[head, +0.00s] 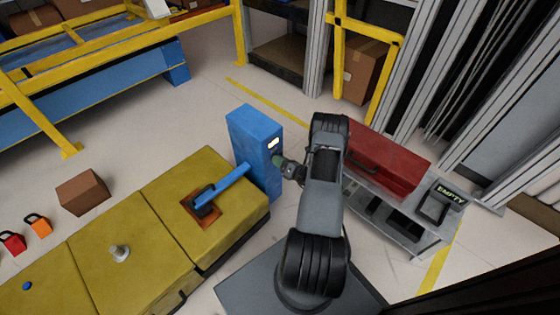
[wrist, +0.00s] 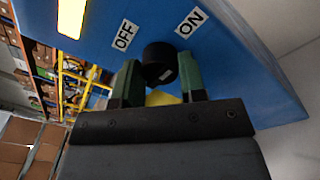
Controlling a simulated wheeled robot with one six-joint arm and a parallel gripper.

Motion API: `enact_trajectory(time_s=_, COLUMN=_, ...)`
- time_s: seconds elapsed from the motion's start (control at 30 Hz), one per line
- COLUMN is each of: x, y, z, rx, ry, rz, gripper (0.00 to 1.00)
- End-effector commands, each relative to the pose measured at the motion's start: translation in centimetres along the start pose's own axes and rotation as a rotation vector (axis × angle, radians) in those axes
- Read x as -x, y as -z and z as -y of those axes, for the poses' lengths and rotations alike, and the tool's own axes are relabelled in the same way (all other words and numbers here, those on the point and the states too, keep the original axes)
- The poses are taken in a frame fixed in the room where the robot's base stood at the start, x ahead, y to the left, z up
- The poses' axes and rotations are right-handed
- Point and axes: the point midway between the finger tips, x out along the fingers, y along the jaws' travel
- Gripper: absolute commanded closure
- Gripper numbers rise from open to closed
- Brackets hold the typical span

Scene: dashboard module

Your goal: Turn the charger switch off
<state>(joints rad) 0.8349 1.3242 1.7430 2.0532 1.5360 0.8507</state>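The charger (head: 253,135) is a blue upright box with a lit pale panel near its top. In the wrist view its blue face (wrist: 240,75) carries a round black switch knob (wrist: 158,55), with an OFF label (wrist: 125,35) to the upper left and an ON label (wrist: 190,22) to the upper right. My gripper (head: 280,161) is at the charger's right-hand face. In the wrist view my gripper (wrist: 159,78) has its two green fingers apart, one on either side of the knob's lower part. I cannot tell whether they touch it. The knob's exact setting is unclear.
A yellow module (head: 150,215) stands left of the charger, with a blue-handled part (head: 222,187) on top reaching to the charger. A grey cart with a red toolbox (head: 390,160) is close on the right of my arm. Open floor lies behind the charger.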

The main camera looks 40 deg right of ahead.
Motion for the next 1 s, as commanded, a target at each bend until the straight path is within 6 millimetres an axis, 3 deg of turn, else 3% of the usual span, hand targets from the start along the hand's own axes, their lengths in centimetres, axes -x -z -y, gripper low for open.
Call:
enact_trajectory(time_s=0.23, x=0.02, y=0.00, z=0.00, rx=0.000, ry=0.000, rz=0.000, gripper=0.86)
enact_trajectory(time_s=0.57, x=0.02, y=0.03, z=0.02, rx=0.065, ry=0.003, rz=-0.003, gripper=0.86)
enact_trajectory(time_s=1.0, x=0.01, y=0.00, z=0.00, rx=0.436, ry=0.023, rz=-0.023, gripper=0.86)
